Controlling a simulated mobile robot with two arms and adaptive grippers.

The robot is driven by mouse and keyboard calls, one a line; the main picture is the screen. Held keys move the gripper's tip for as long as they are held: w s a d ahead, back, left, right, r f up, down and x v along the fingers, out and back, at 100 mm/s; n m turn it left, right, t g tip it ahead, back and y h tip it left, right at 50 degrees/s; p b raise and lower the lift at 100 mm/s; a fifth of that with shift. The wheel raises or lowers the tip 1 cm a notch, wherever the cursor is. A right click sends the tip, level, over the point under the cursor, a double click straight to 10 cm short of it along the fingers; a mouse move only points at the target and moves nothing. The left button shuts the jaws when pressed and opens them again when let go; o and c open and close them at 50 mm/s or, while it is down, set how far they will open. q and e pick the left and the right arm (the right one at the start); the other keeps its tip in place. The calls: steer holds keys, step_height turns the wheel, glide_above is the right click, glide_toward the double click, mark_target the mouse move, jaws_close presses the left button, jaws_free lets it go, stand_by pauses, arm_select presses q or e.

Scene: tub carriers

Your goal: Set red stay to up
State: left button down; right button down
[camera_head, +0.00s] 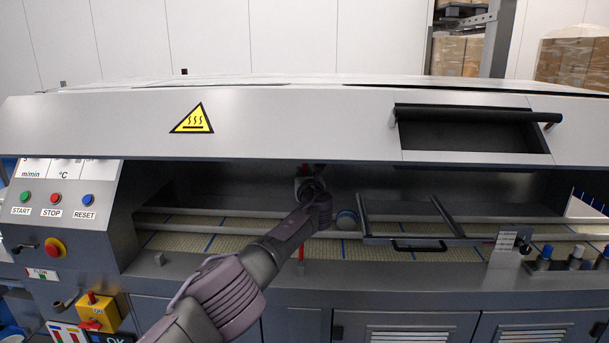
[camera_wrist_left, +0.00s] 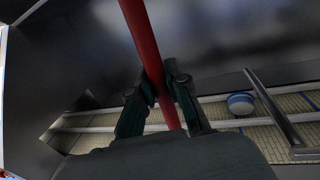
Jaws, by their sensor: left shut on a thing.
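The red stay (camera_wrist_left: 143,42) is a thin red rod that runs between the fingers of my left gripper (camera_wrist_left: 161,100) in the left wrist view. The fingers are closed around it. In the head view a short lower piece of the red stay (camera_head: 301,253) shows below my arm, near the machine's front edge; the rest is hidden by my arm. My left gripper (camera_head: 308,184) is under the lifted grey hood (camera_head: 300,135). The stay's ends are not clearly visible. My right gripper is not in view.
The conveyor bed (camera_head: 190,243) with rails lies below the hood. A blue-and-white round thing (camera_head: 346,219) and a metal frame with a black handle (camera_head: 420,245) are just right of my gripper. The control panel (camera_head: 62,202) stands at left.

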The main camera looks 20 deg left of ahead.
arm_select(q)
steer(key=c, duration=1.2)
jaws_free()
steer(key=shift+o, duration=0.3)
steer(key=shift+f, duration=0.1)
steer(key=v, duration=1.2)
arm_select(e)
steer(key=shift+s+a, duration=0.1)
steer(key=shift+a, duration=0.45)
